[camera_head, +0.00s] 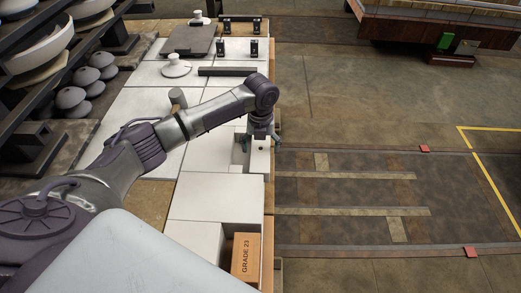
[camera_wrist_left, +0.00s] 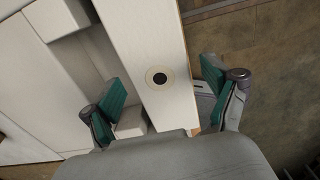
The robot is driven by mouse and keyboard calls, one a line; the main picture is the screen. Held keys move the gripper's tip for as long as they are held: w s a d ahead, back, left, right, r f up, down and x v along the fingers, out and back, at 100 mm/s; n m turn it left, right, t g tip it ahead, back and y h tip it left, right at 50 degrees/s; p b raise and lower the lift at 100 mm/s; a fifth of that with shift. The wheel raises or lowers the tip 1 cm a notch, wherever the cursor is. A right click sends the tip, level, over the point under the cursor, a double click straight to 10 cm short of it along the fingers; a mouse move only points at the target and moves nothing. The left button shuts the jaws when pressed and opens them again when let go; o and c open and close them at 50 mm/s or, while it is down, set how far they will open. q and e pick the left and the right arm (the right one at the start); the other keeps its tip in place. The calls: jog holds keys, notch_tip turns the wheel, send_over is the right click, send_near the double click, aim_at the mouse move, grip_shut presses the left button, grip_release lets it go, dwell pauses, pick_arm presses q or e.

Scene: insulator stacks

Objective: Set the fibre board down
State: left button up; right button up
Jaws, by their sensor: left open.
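My left gripper (camera_head: 260,142) points down over the right edge of the white-tiled bench. Its jaws are open, with one finger on each side of a pale upright block (camera_head: 259,160). In the left wrist view the gripper (camera_wrist_left: 162,100) shows two green finger pads apart, with the pale block (camera_wrist_left: 150,40) between them. The block's top has a black dot in a beige ring. Gaps show beside the pads, clearest at the left. I cannot tell whether this pale block is the fibre board. My right gripper is not in view.
An orange box marked GRADE 23 (camera_head: 246,258) sits in a recess near the front. A dark bar (camera_head: 228,71), a white lidded disc (camera_head: 176,67) and a dark board (camera_head: 189,41) lie farther back. Shelves with bowls (camera_head: 40,50) stand left. Floor (camera_head: 360,110) is open at right.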

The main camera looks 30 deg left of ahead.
pick_arm(q)
notch_tip(320, 180, up, 10)
dwell(0.3)
dwell(0.4)
